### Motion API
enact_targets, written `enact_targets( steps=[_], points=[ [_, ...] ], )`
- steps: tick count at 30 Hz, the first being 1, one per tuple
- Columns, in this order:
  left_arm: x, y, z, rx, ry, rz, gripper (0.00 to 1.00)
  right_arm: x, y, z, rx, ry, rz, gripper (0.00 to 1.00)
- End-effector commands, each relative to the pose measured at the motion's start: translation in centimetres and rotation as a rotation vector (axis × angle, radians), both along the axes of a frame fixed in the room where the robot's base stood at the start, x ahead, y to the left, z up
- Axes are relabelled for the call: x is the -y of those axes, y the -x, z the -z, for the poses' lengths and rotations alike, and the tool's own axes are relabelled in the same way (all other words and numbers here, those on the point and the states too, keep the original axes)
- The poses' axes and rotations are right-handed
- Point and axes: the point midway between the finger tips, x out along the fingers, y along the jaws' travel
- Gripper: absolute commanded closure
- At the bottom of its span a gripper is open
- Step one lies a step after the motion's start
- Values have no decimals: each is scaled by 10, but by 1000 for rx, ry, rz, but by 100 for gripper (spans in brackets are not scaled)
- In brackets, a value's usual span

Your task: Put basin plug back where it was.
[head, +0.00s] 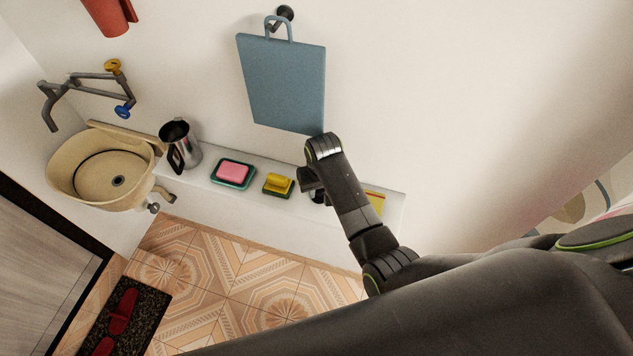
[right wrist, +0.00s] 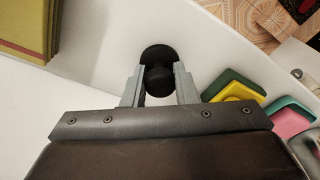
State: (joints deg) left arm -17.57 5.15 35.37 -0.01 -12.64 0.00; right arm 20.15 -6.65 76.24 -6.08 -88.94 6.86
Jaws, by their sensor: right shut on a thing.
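The basin plug (right wrist: 157,75) is black and round with a knob, and shows in the right wrist view between the two fingers. My right gripper (right wrist: 159,86) is shut on its knob, over the white ledge. In the head view my right gripper (head: 310,188) is at the ledge, right of the yellow sponge, and the arm hides most of the plug. The beige basin (head: 75,185) is on the wall at the left, with a dark drain hole (head: 118,181) in its bottom. My left gripper is not in view.
On the white ledge (head: 215,195) stand a metal jug (head: 185,147), a pink soap in a green dish (head: 233,173) and a yellow sponge (head: 278,182). A blue board (head: 283,85) hangs above. A faucet (head: 75,82) is above the basin.

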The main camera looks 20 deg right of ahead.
Motion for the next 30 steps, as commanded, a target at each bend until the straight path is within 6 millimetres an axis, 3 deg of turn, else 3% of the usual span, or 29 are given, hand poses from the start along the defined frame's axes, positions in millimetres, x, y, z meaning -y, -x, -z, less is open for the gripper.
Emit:
enact_targets(
  steps=[5,10,11,16,24,30],
  points=[
    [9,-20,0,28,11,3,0,0,0,1,-1,1,0,100],
    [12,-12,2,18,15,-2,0,0,0,5,-2,1,0,100],
    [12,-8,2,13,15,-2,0,0,0,6,-1,1,0,73],
    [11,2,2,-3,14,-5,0,0,0,5,-1,1,0,52],
    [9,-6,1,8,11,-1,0,0,0,4,-1,1,0,52],
    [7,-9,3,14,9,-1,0,0,0,-9,2,0,0,52]
  ],
)
